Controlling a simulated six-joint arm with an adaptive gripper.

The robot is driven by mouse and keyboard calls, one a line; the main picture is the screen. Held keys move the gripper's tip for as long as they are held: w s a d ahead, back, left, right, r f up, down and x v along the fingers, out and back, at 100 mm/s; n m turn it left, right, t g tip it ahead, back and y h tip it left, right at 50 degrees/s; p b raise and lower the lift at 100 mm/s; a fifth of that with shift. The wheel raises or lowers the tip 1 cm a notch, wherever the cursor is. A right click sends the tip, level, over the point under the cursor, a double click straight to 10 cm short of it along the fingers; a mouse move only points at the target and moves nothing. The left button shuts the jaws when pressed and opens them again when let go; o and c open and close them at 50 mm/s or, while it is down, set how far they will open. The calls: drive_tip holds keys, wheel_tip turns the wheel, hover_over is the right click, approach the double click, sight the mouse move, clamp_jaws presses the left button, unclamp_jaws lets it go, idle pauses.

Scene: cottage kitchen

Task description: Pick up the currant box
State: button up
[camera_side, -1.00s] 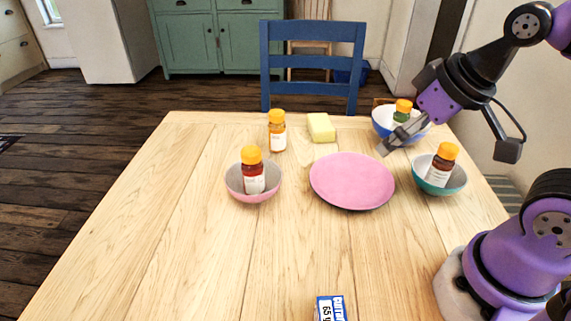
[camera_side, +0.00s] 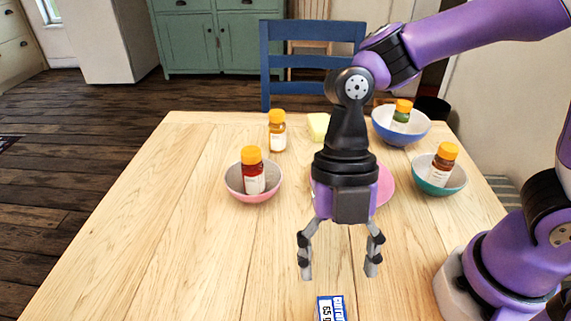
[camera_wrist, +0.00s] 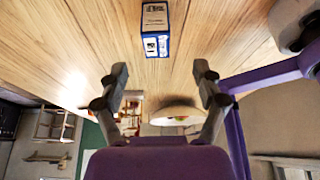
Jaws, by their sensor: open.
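The currant box is most likely the small blue and white box (camera_side: 331,308) at the front edge of the side view, partly cut off by the frame. It also shows in the wrist view (camera_wrist: 156,28), lying on the table near the top, beyond my fingertips. My gripper (camera_side: 338,275) is open and empty, pointing down above the table, and appears just behind and above the box in the side view. In the wrist view my gripper's two fingers (camera_wrist: 161,72) are spread apart, with the box between their lines and not touched.
A pink plate (camera_side: 384,187) is partly hidden behind my gripper. A pink bowl (camera_side: 250,194), a teal bowl (camera_side: 437,187) and a blue bowl (camera_side: 397,137) each hold a bottle. Another bottle (camera_side: 277,131) and a yellow block (camera_side: 318,126) stand at the back. The table's left side is clear.

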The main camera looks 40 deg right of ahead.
sight(332, 307)
drive_tip(key=x, duration=0.9)
drive_tip(key=shift+w+a+f, duration=0.15)
drive_tip(key=shift+a+f, duration=0.1)
drive_tip(key=shift+f, duration=0.05)
drive_tip(key=c, duration=1.3)
